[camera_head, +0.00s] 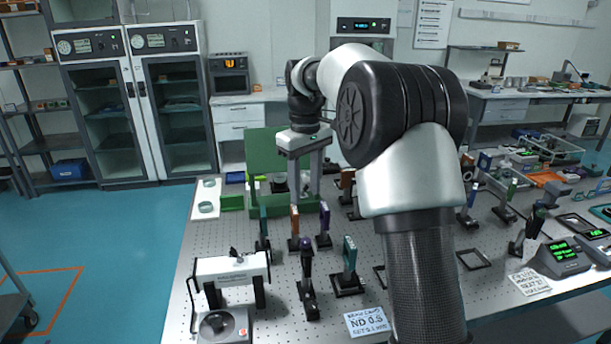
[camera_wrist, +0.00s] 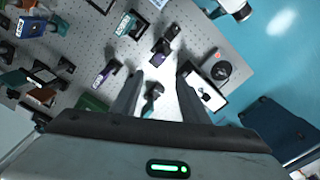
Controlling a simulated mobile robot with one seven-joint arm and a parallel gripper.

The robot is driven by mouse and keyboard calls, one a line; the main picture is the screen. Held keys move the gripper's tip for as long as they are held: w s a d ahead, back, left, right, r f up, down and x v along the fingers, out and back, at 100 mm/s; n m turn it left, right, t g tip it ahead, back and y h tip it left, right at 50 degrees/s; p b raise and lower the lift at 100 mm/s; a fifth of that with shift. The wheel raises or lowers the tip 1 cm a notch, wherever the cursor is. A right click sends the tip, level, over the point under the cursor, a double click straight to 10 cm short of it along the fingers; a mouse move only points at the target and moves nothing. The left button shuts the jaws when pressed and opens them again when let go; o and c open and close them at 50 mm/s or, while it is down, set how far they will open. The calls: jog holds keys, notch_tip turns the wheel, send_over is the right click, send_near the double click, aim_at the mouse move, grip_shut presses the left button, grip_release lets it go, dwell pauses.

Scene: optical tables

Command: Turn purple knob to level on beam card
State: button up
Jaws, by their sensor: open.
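A purple knob (camera_head: 306,244) tops a dark upright mount on the perforated optical table, front centre; a purple-topped mount in the wrist view (camera_wrist: 161,46) appears to be the same. A white handwritten card (camera_head: 368,320) lies to its right at the table's front; its top line seems to say beam card, and below I read ND 0.5. The level on the knob is too small to read. My gripper (camera_head: 303,178) is open and empty, above the table behind the knob. In the wrist view its two fingers (camera_wrist: 160,95) are spread, with a dark mount between them in the picture.
A white device on legs (camera_head: 232,268) stands left of the knob. Teal-plated mounts stand to its right (camera_head: 349,258) and behind it (camera_head: 263,228). A green panel (camera_head: 262,150) rises at the back. Another card (camera_head: 528,282) and a readout box (camera_head: 561,257) lie right.

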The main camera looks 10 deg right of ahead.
notch_tip(320, 180, up, 3)
jog(key=shift+f, duration=0.1)
dwell(0.3)
jog(key=s+r+m+t, duration=0.1)
jog(key=s+r, duration=0.3)
jog(key=s, duration=0.3)
jog(key=s+r+m+t, duration=0.2)
jog(key=s+r, duration=0.2)
jog(key=s, duration=0.4)
jog(key=s+f+m+t, duration=0.1)
jog(key=s+f, duration=0.2)
jog(key=s, duration=0.5)
jog(key=s+f+m+t, duration=0.1)
jog(key=s+f+m, duration=0.1)
jog(key=s, duration=0.7)
jog(key=shift+s+d+f+t, duration=0.15)
jog(key=shift+s+f+t, duration=0.15)
jog(key=shift+f, duration=0.55)
